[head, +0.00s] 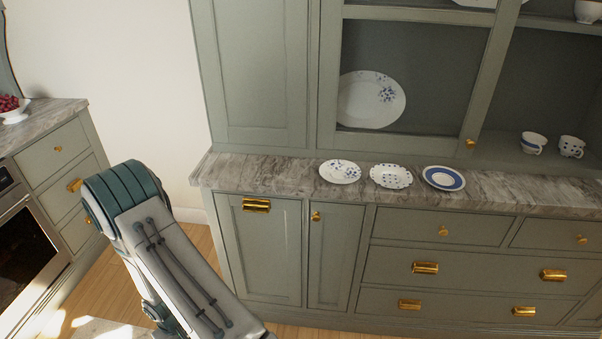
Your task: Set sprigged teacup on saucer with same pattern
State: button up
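Three saucers lie in a row on the grey marble counter. The left saucer (340,171) is white with small, faint sprig-like marks. The middle saucer (391,176) has dark blue spots, and the right saucer (443,178) has a broad blue ring. Two teacups stand in the right part of the cabinet: a white cup with blue marks (533,142) and a blue-spotted cup (571,146). A third, pale cup (588,10) is on the shelf above, partly cut off by the frame; I cannot tell its pattern. All three saucers are empty. My gripper is out of view; only my arm shows.
A large platter with blue sprigs (372,99) leans inside the cabinet. A cabinet upright (487,75) separates it from the cups. The marble counter (270,172) is clear left of the saucers. A bowl of red fruit (14,108) stands on the far-left counter.

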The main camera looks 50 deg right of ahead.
aim_at(344, 174)
jog(key=z, duration=1.45)
